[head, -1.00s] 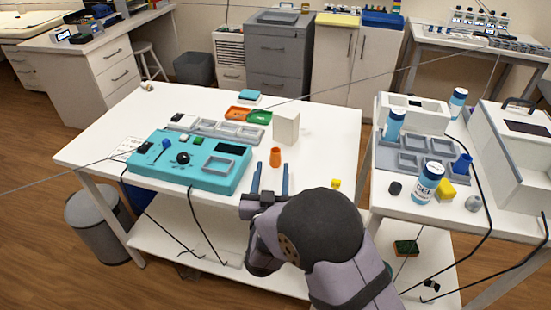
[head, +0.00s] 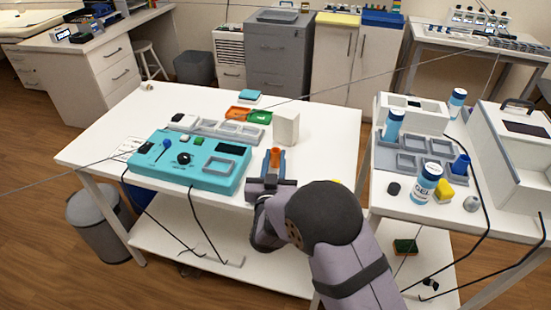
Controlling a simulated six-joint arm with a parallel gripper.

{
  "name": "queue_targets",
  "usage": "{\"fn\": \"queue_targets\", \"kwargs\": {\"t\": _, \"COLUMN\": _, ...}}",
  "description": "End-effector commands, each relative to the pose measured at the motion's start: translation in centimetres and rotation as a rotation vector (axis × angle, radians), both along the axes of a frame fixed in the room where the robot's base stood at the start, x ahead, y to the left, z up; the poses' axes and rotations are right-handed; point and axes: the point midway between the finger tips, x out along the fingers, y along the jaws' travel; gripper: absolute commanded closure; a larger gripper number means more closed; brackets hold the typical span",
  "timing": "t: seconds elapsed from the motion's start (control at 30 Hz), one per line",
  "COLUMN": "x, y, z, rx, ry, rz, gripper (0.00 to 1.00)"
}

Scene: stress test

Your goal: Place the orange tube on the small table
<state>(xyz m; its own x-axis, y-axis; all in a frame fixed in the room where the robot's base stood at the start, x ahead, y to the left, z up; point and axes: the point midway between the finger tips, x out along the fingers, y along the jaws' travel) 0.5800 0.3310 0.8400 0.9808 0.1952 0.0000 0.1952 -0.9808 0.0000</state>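The orange tube (head: 275,158) is a small upright orange cup-like piece near the front edge of the large white table (head: 325,160), right of the teal console. My gripper (head: 275,160) reaches in from the front. Its two blue fingers stand on either side of the tube and look closed against it. The tube's lower part is hidden by the gripper. Whether the tube is off the tabletop cannot be told. A smaller white table (head: 400,205) stands to the right, holding bottles and grey trays.
A teal console (head: 185,160) with knobs lies left of my gripper. A white block (head: 285,127) stands just behind the tube. Black cables hang off the front.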

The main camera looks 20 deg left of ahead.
Motion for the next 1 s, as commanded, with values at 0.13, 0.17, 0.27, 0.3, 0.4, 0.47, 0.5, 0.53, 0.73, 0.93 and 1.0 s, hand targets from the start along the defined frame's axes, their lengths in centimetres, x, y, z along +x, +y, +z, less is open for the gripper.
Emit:
{"fn": "queue_targets", "kwargs": {"t": 0.13, "x": 0.0, "y": 0.0, "z": 0.0, "rx": 0.000, "ry": 0.000, "rz": 0.000, "gripper": 1.00}}
{"fn": "queue_targets", "kwargs": {"t": 0.17, "x": 0.0, "y": 0.0, "z": 0.0, "rx": 0.000, "ry": 0.000, "rz": 0.000, "gripper": 1.00}}
{"fn": "queue_targets", "kwargs": {"t": 0.27, "x": 0.0, "y": 0.0, "z": 0.0, "rx": 0.000, "ry": 0.000, "rz": 0.000, "gripper": 1.00}}
{"fn": "queue_targets", "kwargs": {"t": 0.3, "x": 0.0, "y": 0.0, "z": 0.1, "rx": 0.000, "ry": 0.000, "rz": 0.000, "gripper": 1.00}}
{"fn": "queue_targets", "kwargs": {"t": 0.4, "x": -0.2, "y": 0.0, "z": 0.2, "rx": 0.000, "ry": 0.000, "rz": 0.000, "gripper": 1.00}}
{"fn": "queue_targets", "kwargs": {"t": 0.47, "x": -0.3, "y": 0.0, "z": 0.3, "rx": 0.000, "ry": 0.000, "rz": 0.000, "gripper": 1.00}}
{"fn": "queue_targets", "kwargs": {"t": 0.5, "x": -0.4, "y": -0.1, "z": 0.5, "rx": 0.000, "ry": -0.001, "rz": 0.001, "gripper": 1.00}}
{"fn": "queue_targets", "kwargs": {"t": 0.53, "x": -0.6, "y": -0.1, "z": 0.6, "rx": 0.000, "ry": -0.001, "rz": 0.001, "gripper": 1.00}}
{"fn": "queue_targets", "kwargs": {"t": 0.73, "x": -2.1, "y": -0.3, "z": 1.9, "rx": 0.000, "ry": -0.001, "rz": 0.002, "gripper": 1.00}}
{"fn": "queue_targets", "kwargs": {"t": 0.93, "x": -5.6, "y": -0.9, "z": 3.8, "rx": 0.001, "ry": -0.002, "rz": 0.004, "gripper": 1.00}}
{"fn": "queue_targets", "kwargs": {"t": 1.0, "x": -7.0, "y": -1.2, "z": 4.6, "rx": 0.002, "ry": -0.002, "rz": 0.005, "gripper": 1.00}}
